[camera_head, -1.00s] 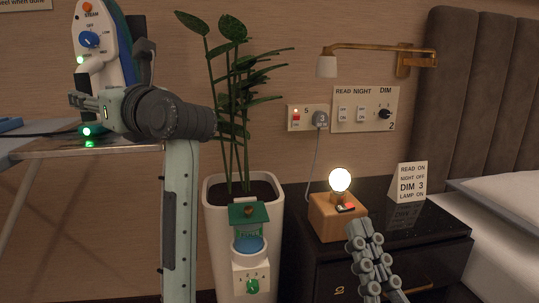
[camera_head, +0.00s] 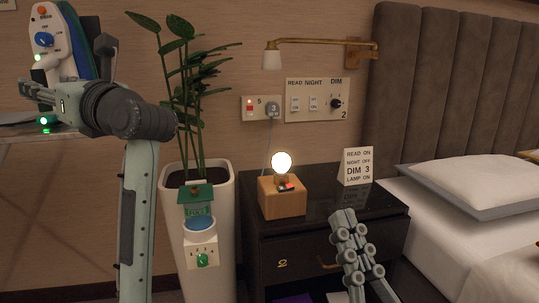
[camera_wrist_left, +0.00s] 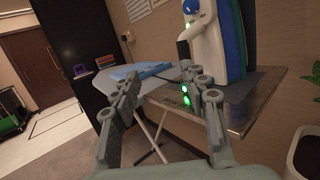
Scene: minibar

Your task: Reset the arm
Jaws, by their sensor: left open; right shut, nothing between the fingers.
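My left gripper (camera_head: 38,95) is at the upper left in the head view, beside the upright steam iron (camera_head: 50,40). In the left wrist view its two fingers (camera_wrist_left: 165,112) are apart with nothing between them. The iron (camera_wrist_left: 212,40) stands beyond them on the ironing board's metal end (camera_wrist_left: 250,105). My right gripper (camera_head: 345,220) is in front of the black nightstand (camera_head: 255,240) in the head view. Its fingers are together and hold nothing.
A lit bulb on a wooden block (camera_head: 283,200) and a sign card (camera_head: 357,166) stand on the nightstand. A potted plant (camera_head: 172,250) stands between my left arm and the nightstand. A wall switch panel (camera_head: 317,100) is above, and a bed (camera_head: 440,225) is at right.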

